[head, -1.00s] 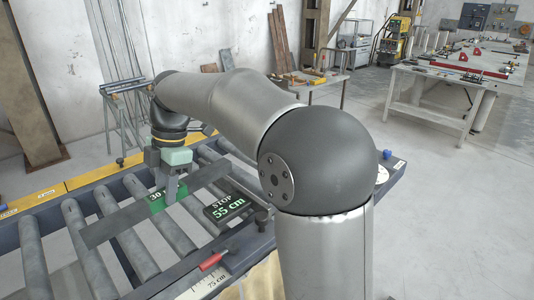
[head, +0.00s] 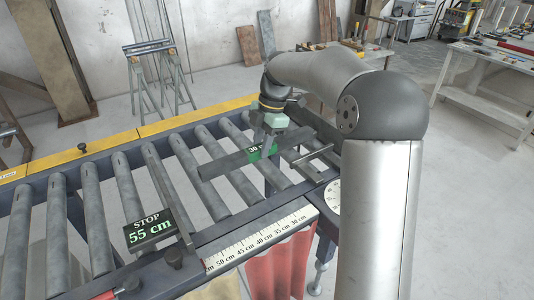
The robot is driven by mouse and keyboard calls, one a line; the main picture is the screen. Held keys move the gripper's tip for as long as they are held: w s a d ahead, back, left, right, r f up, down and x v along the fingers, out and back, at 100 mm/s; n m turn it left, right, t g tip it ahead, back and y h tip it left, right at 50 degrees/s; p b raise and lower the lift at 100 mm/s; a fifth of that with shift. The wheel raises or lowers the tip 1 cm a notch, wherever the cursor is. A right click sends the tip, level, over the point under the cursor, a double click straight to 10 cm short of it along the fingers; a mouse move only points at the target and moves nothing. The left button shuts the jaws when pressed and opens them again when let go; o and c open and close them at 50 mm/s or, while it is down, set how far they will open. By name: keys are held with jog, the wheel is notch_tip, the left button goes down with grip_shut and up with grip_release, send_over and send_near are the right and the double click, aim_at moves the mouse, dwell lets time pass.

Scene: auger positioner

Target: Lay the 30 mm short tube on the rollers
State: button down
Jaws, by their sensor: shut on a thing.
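The short tube (head: 222,164) is a dark grey bar with a green label reading 30. It lies slantwise across the picture over the right part of the rollers (head: 203,186). My gripper (head: 267,141) is shut on the tube near its middle, by the green label, from above. The tube looks roughly level and close above the rollers; I cannot tell whether it touches them. Part of the tube is hidden behind the gripper fingers.
A stop with a display reading 55 cm (head: 148,231) stands left of the tube. A ruler strip (head: 262,239) runs along the front edge. A yellow rail (head: 190,120) runs along the back. A trestle (head: 150,75) stands behind, and a red cloth (head: 283,268) hangs below.

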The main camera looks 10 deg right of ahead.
aim_at(269, 169)
jog(key=f, duration=0.1)
jog(key=w+d+f, duration=0.2)
jog(key=shift+f+p, duration=0.3)
jog(key=shift+p, duration=0.1)
jog(key=shift+w+d+f, duration=0.1)
jog(key=shift+d+f, duration=0.1)
jog(key=shift+f, duration=1.45)
jog(key=shift+f, duration=0.2)
jog(key=c, duration=1.1)
grip_release()
